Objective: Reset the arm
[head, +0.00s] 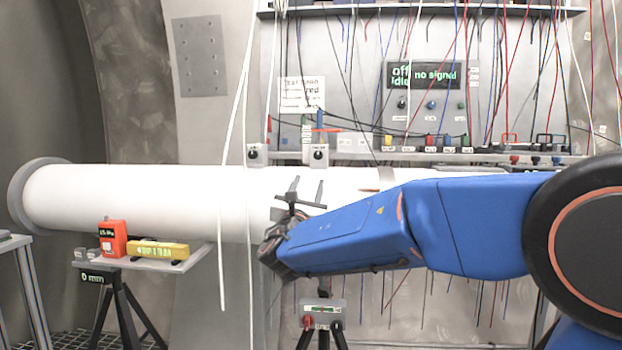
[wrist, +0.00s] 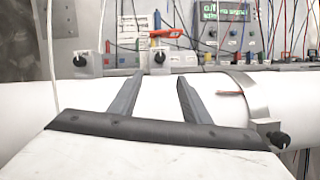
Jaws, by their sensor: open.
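My arm is blue and reaches in from the right in the head view. My gripper (head: 305,190) is at its left end, in front of the white horizontal pipe (head: 140,193), with its fingers pointing up and away. In the wrist view my gripper (wrist: 153,82) shows two grey fingers spread apart with nothing between them. The white pipe (wrist: 220,95) lies behind the fingers there. I cannot tell whether the fingers touch it.
A small shelf (head: 190,262) on a tripod at the left bears an orange device (head: 112,238) and a yellow device (head: 158,250). Another tripod box (head: 322,312) stands below my gripper. A panel with a display (head: 424,76) and many hanging wires is behind the pipe.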

